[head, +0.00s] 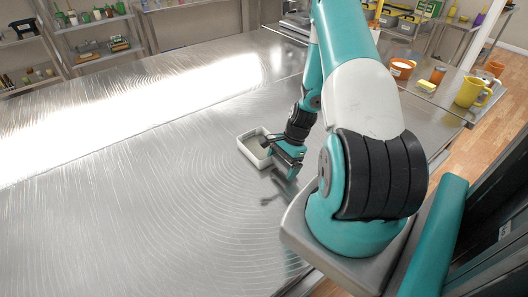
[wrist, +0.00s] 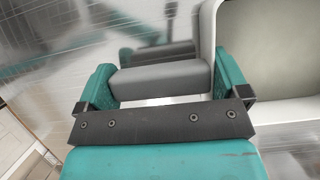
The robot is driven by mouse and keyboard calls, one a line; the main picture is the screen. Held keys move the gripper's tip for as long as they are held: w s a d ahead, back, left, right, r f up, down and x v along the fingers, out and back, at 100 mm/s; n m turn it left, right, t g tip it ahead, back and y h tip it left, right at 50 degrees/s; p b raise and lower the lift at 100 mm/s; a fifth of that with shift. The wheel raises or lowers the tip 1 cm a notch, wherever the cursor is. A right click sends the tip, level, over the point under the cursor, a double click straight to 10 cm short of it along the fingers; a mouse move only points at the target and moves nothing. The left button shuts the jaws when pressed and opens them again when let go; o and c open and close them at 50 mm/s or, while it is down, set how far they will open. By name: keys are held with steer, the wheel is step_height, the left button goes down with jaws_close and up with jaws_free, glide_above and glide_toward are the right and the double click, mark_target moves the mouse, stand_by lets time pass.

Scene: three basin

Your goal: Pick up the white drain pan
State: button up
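The white drain pan (head: 246,153) is a small rectangular pan with a grey inside, lying on the metal table. My gripper (head: 279,162) is low over the table at the pan's right side, and part of it covers the pan's right rim. In the wrist view, the pan (wrist: 207,32) fills the upper right, with its white wall close beside the right teal side piece of my gripper (wrist: 165,82). The teal side pieces stand apart with a grey block between them. Whether the jaws are open or closed on the wall is not clear.
The shiny metal table (head: 130,190) is clear to the left and front, with bright glare at the back. Shelves (head: 95,45) stand behind.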

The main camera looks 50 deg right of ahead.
steer(key=c, duration=0.4)
steer(key=shift+o, duration=0.2)
steer(key=shift+r, duration=0.15)
step_height(320, 180, up, 20)
steer(key=b, duration=0.3)
steer(key=shift+b, duration=0.4)
stand_by(0.4)
steer(key=o, duration=0.6)
steer(key=c, duration=0.4)
